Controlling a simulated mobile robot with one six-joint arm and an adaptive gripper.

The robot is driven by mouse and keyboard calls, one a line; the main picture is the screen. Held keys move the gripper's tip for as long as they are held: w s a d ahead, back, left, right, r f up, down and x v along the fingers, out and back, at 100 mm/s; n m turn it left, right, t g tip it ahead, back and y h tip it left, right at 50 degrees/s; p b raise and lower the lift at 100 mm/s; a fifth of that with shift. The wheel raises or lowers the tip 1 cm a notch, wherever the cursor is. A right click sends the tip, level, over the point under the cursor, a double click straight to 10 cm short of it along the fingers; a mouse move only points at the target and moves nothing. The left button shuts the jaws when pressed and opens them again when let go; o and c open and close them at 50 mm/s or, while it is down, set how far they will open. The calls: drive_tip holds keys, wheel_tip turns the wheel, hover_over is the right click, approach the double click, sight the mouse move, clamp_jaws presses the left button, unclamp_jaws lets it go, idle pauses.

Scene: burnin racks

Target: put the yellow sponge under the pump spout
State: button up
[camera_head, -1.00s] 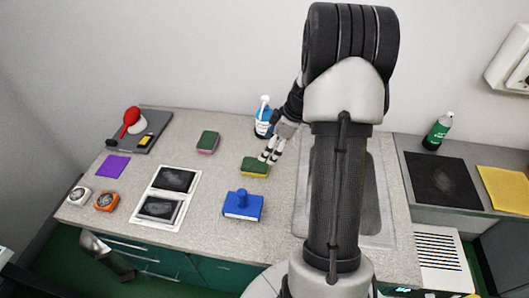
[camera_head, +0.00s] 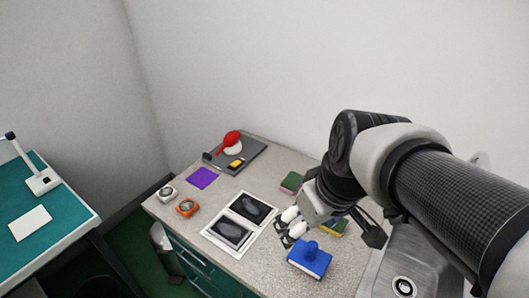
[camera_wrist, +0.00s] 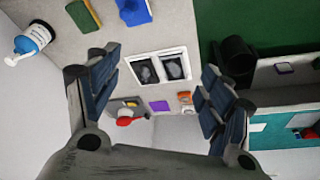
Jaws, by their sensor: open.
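The yellow sponge (camera_head: 338,228), green on top with a yellow side, lies on the counter, partly hidden behind my gripper in the head view. It also shows at the top edge of the wrist view (camera_wrist: 83,14). The pump bottle (camera_wrist: 32,40), white and blue with a white pump head, stands beyond the sponge in the wrist view. My arm hides it in the head view, and the spot under its spout is not clear.
A blue block with a knob (camera_head: 310,259) sits near the front edge. Framed dark panels (camera_head: 213,236), orange (camera_head: 187,207) and white dials, a purple square (camera_head: 202,178) and a grey tray (camera_head: 258,152) are left. A sink (camera_head: 372,288) is right.

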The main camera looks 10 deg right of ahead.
drive_tip(key=s+a+m+t, duration=0.1)
drive_tip(key=s+a+m, duration=0.1)
drive_tip(key=s, duration=0.5)
drive_tip(key=shift+s+a+m+h, duration=0.2)
drive_tip(key=shift+a+m+h, duration=0.05)
drive_tip(key=shift+m+h, duration=0.05)
drive_tip(key=shift+c, duration=0.3)
